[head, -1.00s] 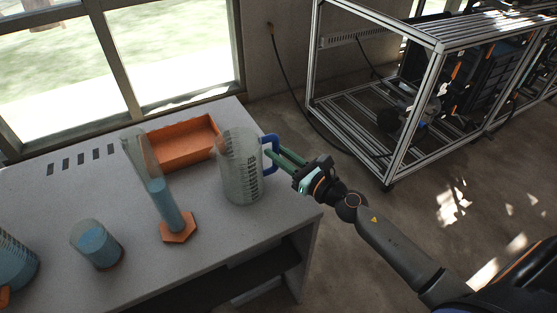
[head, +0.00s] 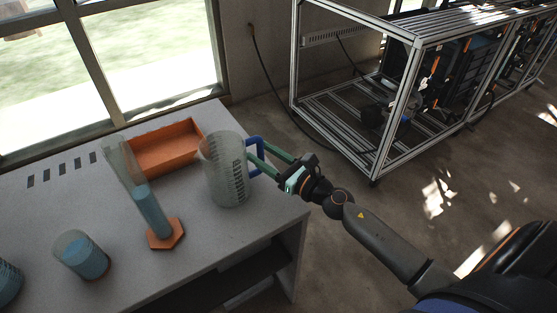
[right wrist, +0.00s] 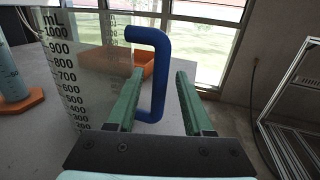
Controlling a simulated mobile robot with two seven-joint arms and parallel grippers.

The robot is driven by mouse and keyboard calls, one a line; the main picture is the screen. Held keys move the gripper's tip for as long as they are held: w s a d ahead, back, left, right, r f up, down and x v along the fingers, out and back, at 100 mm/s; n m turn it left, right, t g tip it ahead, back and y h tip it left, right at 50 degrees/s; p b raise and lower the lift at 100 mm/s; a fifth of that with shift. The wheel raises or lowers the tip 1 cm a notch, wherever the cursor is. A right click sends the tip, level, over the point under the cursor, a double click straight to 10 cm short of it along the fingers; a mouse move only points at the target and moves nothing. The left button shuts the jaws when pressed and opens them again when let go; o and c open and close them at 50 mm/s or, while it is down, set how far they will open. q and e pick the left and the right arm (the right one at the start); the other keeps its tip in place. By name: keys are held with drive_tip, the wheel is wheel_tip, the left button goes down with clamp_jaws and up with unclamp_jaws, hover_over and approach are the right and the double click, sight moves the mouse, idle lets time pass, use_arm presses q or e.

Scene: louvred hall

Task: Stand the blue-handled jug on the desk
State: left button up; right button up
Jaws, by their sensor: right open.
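The clear jug (head: 226,175) with a blue handle (head: 258,170) stands upright on the grey desk (head: 215,239), near its right end. The handle faces right, toward my right arm. My right gripper (head: 257,151) is open, with its green fingers reaching the handle from the right. In the right wrist view the upright bar of the handle (right wrist: 158,75) appears between the two fingers, with a gap on the right side. The left finger hides part of the handle's lower end. I cannot tell whether either finger touches it. My left gripper is not in view.
An orange tray (head: 168,152) lies behind the jug. A tall cylinder with blue liquid (head: 150,210) on an orange foot stands left of it. A small beaker (head: 82,255) and another vessel (head: 8,283) are further left. A metal frame (head: 380,120) stands on the floor at right.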

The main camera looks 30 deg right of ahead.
drive_tip(key=b+v, duration=0.3)
drive_tip(key=v, duration=0.8)
drive_tip(key=shift+s+f+b, duration=0.1)
drive_tip(key=shift+f+b, duration=0.05)
drive_tip(key=shift+b, duration=0.15)
drive_tip(key=shift+s+d, duration=0.15)
drive_tip(key=shift+s, duration=0.2)
